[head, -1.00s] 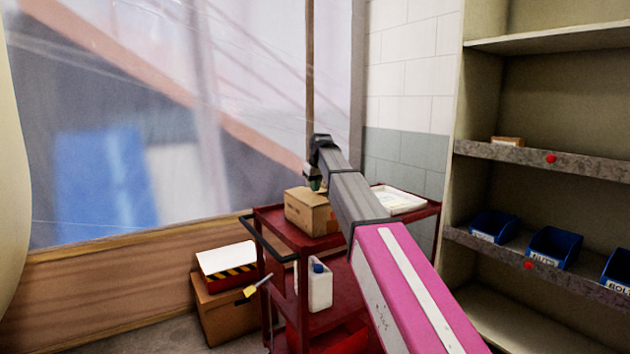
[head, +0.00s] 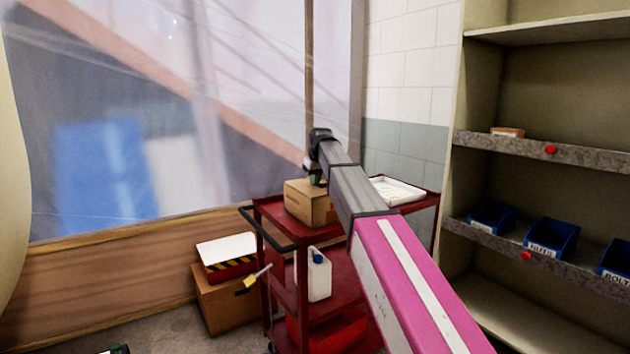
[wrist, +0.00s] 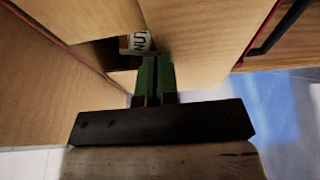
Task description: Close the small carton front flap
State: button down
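The small carton (head: 303,203) is a brown cardboard box on the top shelf of the red cart in the head view. In the wrist view its cardboard panels (wrist: 200,35) fill the upper part, with a dark gap between them. A white label reading "NUT" shows inside the gap. My gripper (wrist: 155,62) has its green fingers together, with nothing visible between them. The fingertips are at the gap, close to the right-hand panel; I cannot tell whether they touch it. In the head view my gripper is at the carton's upper right, partly hidden by my arm.
The red cart (head: 277,212) also carries a white tray (head: 398,191) behind my arm and a white jug (head: 318,275) below. A larger carton (head: 225,305) stands on the floor at left. Shelves with blue bins (head: 551,240) stand at right. Translucent sheeting hangs behind.

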jog(key=shift+s+d+f, duration=0.1)
jog(key=shift+f, duration=0.2)
